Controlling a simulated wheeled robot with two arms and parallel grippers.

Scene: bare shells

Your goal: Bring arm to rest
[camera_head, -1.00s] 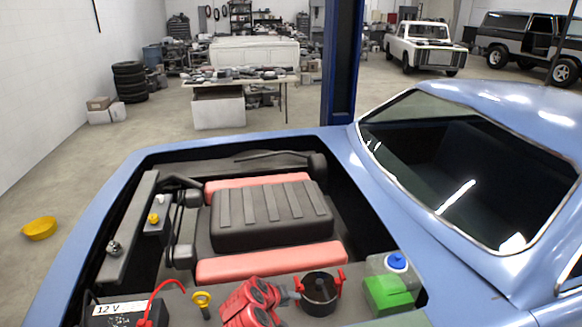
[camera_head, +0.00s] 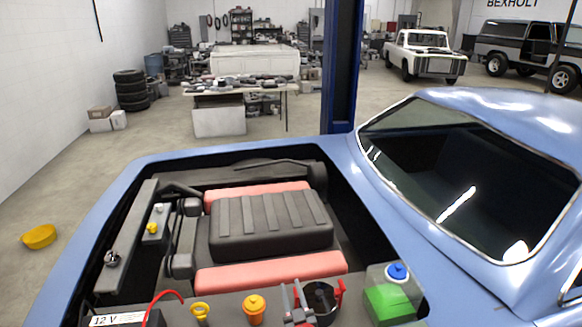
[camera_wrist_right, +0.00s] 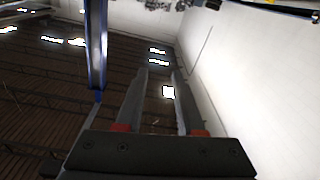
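My right gripper (camera_head: 291,288) shows low in the head view, in front of the black round reservoir with red clamps (camera_head: 322,298). Its grey fingers point upward, and the arm behind it is out of the picture. In the right wrist view the two fingers (camera_wrist_right: 160,76) stand apart with a clear gap and nothing between them. My left gripper is in neither view.
The blue car's open engine bay (camera_head: 143,172) lies ahead, with the black engine cover (camera_head: 270,225), an orange cap (camera_head: 254,308), a yellow ring handle (camera_head: 200,312), a battery (camera_head: 118,319) and a green-filled bottle (camera_head: 390,300). A yellow bowl (camera_head: 39,236) sits on the floor. A blue post (camera_head: 341,70) rises behind.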

